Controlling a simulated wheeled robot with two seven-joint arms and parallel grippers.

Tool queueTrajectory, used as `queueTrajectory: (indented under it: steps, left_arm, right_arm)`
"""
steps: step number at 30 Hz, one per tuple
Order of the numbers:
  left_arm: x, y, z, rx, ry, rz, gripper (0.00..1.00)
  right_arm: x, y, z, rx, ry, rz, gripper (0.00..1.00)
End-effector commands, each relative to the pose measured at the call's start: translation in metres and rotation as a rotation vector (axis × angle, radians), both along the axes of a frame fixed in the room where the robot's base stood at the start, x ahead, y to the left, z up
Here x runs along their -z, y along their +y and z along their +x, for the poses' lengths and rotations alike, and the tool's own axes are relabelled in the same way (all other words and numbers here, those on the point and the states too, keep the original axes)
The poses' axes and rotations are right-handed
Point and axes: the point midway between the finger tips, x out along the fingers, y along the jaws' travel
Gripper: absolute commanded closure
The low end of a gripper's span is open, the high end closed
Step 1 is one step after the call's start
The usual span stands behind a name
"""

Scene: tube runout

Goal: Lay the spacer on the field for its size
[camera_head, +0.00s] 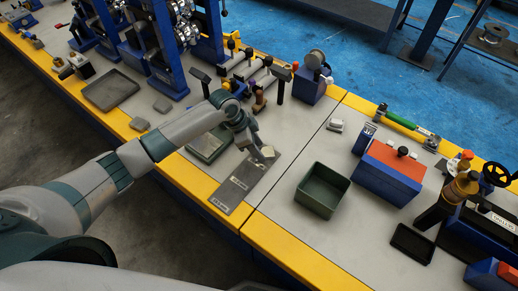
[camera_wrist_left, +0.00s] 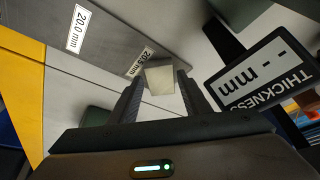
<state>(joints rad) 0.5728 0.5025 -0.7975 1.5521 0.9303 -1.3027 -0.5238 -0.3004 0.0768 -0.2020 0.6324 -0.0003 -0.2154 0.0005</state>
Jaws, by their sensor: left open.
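The spacer is a small pale block (camera_wrist_left: 160,77) between the two fingertips in the left wrist view. My left gripper (camera_wrist_left: 158,90) is open around it; I cannot tell whether a finger touches it. In the head view my left gripper (camera_head: 256,149) is over the far end of the dark grey field plate (camera_head: 234,193), with a pale block (camera_head: 268,152) at its tips. The wrist view shows field labels: one reads 20.0 mm (camera_wrist_left: 77,28), and another beside the spacer (camera_wrist_left: 140,62) is partly hidden. My right gripper is not in view.
A thickness display (camera_wrist_left: 262,75) showing dashes stands right of the fingers in the wrist view. A blue-and-orange box (camera_head: 393,170) stands farther right.

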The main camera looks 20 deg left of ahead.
Motion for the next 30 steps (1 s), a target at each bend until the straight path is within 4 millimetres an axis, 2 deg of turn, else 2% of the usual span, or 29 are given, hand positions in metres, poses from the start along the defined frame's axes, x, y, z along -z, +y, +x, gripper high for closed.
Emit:
queueTrajectory:
  steps: [4,18,24,30]
  left_arm:
    - [-0.017,0.007,-0.002,0.002,-0.004,0.001,0.57]
    - [-0.089,0.034,-0.013,0.002,-0.004,0.002,0.57]
    - [-0.101,0.038,-0.016,0.001,0.000,0.000,0.57]
    - [-0.103,0.039,-0.017,0.001,0.000,0.000,0.57]
  right_arm:
    - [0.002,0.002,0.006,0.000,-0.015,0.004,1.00]
    - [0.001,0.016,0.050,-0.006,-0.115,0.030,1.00]
    - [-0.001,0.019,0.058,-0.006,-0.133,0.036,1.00]
    - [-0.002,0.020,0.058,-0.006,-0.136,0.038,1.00]
